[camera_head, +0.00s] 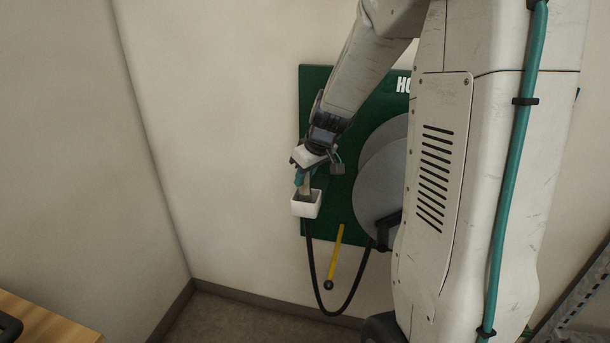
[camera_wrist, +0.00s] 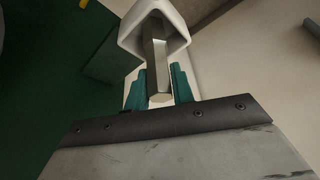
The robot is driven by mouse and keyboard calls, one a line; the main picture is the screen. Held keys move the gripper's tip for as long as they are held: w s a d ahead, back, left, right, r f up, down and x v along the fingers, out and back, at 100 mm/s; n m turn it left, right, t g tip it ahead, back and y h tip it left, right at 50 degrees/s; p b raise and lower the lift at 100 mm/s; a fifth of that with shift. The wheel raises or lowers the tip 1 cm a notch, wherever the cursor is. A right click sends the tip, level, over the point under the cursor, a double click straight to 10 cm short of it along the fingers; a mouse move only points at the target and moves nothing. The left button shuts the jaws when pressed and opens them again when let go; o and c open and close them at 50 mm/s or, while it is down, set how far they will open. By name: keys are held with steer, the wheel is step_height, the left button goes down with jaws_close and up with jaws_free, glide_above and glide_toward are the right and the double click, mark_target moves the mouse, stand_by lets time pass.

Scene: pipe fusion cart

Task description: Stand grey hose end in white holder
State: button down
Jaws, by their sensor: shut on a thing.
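The white holder (camera_head: 306,207) is a small open box on the green board. The grey hose end (camera_head: 306,188) is an upright metal piece whose lower part is inside the holder's opening. My gripper (camera_head: 303,183) is just above the holder, with its teal fingers on the hose end. In the wrist view, the two fingers (camera_wrist: 160,88) are on either side of the grey hose end (camera_wrist: 155,60), which runs into the white holder (camera_wrist: 172,17). Whether it rests on the holder's bottom is hidden.
The green board (camera_head: 316,88) is on the wall and carries a grey reel (camera_head: 381,175), partly hidden by my arm. A black hose (camera_head: 313,268) hangs in a loop below the holder. A yellow lever (camera_head: 336,255) is beside it. A wooden top (camera_head: 40,322) is at lower left.

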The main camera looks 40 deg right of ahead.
steer(key=c, duration=1.2)
jaws_free()
steer(key=a+v, duration=0.1)
steer(key=v, duration=1.1)
steer(key=s+a+r+g, duration=0.2)
steer(key=s+a, duration=0.7)
steer(key=a, duration=0.2)
steer(key=shift+m+g+h, duration=0.3)
steer(key=shift+m+g, duration=0.4)
steer(key=shift+m, duration=0.1)
steer(key=s+a+f, duration=0.1)
steer(key=s, duration=0.3)
steer(key=s+a, duration=0.2)
steer(key=s, duration=0.3)
steer(key=s+a+f, duration=0.1)
steer(key=s+a, duration=0.1)
steer(key=s, duration=0.3)
steer(key=shift+a+f, duration=0.2)
steer(key=shift+f, duration=0.15)
